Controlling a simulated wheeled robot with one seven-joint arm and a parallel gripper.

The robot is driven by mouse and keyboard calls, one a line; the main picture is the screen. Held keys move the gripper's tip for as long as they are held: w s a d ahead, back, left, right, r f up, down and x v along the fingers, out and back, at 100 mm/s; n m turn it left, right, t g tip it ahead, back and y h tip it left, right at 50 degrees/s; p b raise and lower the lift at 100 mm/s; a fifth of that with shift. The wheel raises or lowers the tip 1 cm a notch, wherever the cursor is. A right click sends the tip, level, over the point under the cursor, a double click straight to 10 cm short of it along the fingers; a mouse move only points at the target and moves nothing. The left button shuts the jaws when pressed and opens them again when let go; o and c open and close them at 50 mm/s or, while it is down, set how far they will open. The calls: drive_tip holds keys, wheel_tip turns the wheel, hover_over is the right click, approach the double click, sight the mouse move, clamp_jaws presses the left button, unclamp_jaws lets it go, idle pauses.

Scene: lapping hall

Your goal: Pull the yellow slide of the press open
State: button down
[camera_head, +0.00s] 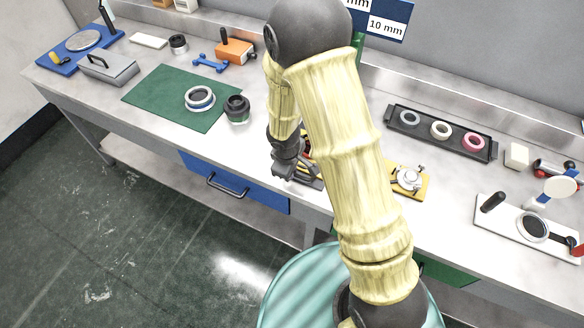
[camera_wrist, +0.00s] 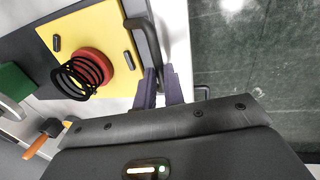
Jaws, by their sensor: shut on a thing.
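In the wrist view, the yellow slide (camera_wrist: 75,45) of the press is a flat plate carrying a red disc (camera_wrist: 97,62) and a black coil spring (camera_wrist: 80,78). A black bar handle (camera_wrist: 146,36) runs along its edge nearest the bench front. My gripper (camera_wrist: 161,80) has its two dark fingers closed on the near end of this handle. In the head view my gripper (camera_head: 284,170) is low at the front edge of the bench. My arm hides most of the press there. How far the slide is out cannot be told.
A blue drawer (camera_head: 235,185) with a handle is under the bench. A green mat (camera_head: 160,98) with a ring and a black cup (camera_head: 237,108) lie left. The floor in front is clear.

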drive_tip(key=c, duration=1.5)
unclamp_jaws()
wheel_tip(320, 180, up, 17)
drive_tip(key=s+a+p, duration=0.1)
drive_tip(key=s+p, duration=0.1)
drive_tip(key=shift+s+a+p, duration=0.25)
drive_tip(key=shift+s+p, duration=0.1)
drive_tip(key=shift+p, duration=0.05)
drive_tip(key=s+d+r+m, duration=0.1)
drive_tip(key=s+d+m, duration=0.3)
drive_tip(key=d+m, duration=0.2)
drive_tip(key=s+d+r+m+y, duration=0.1)
drive_tip(key=s+d+m, duration=0.2)
drive_tip(key=d+m, duration=0.3)
drive_tip(key=shift+s+d+r+t, duration=0.4)
drive_tip(key=shift+d, duration=0.2)
